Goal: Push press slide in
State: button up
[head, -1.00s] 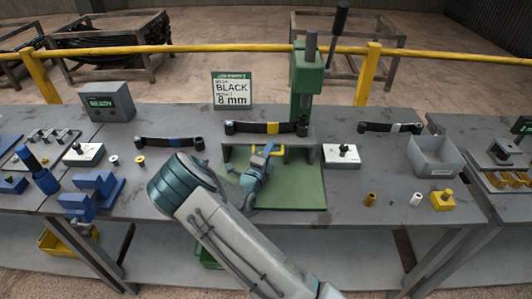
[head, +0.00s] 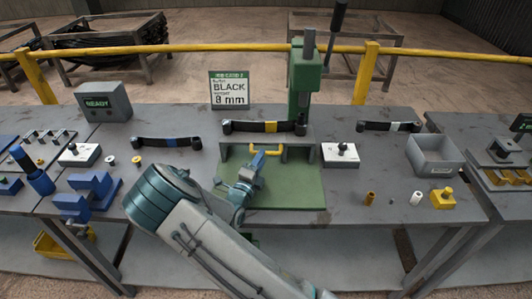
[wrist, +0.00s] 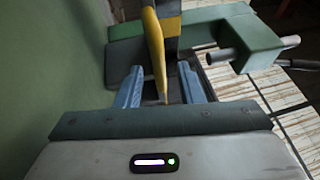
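The green press (head: 304,85) stands at the back of the middle table, its dark lever up. At its foot is a grey slide (head: 300,134) with a yellow U-shaped handle (head: 284,152) on its front, above a green plate (head: 295,190). A dark leaf spring with a yellow band (head: 240,127) lies across the top. My gripper (head: 257,160) is just in front of the handle's left part. In the wrist view my gripper (wrist: 160,88) has its fingers apart, with a yellow bar (wrist: 154,50) between them in the picture; I see no firm grip on it.
A sign (head: 230,91) reads black, 8 mm. White blocks with dark knobs (head: 341,154) (head: 80,154) stand either side. Other springs (head: 388,127) (head: 166,142), a grey bin (head: 435,155), small bushings and blue fixtures (head: 88,195) occupy the table. The green plate's right side is clear.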

jog(key=b+v, duration=0.1)
jog(key=v, duration=0.6)
jog(key=shift+s+a, duration=0.1)
jog(key=shift+s, duration=0.15)
jog(key=shift+d+r+m+h, duration=0.15)
jog(key=shift+d+m+h, duration=0.15)
jog(key=shift+d+m, duration=0.1)
jog(key=s+d+r+m+g+h, duration=0.2)
jog(key=s+d+r+m+g, duration=0.15)
jog(key=d+m+g, duration=0.45)
jog(key=s+d+r+m+g+h, duration=0.2)
jog(key=s+d+m+g, duration=0.3)
jog(key=m, duration=0.4)
jog(key=s+d+r+m+g+y, duration=0.3)
jog(key=s+d+m+g+y, duration=0.25)
jog(key=s+m, duration=0.55)
jog(key=s+a+r+m+t+y, duration=0.4)
jog(key=s+r+m+y, duration=0.3)
jog(key=m, duration=1.1)
jog(key=shift+s+a+r+y, duration=0.3)
jog(key=shift+a+r+y, duration=0.4)
jog(key=shift+y, duration=0.15)
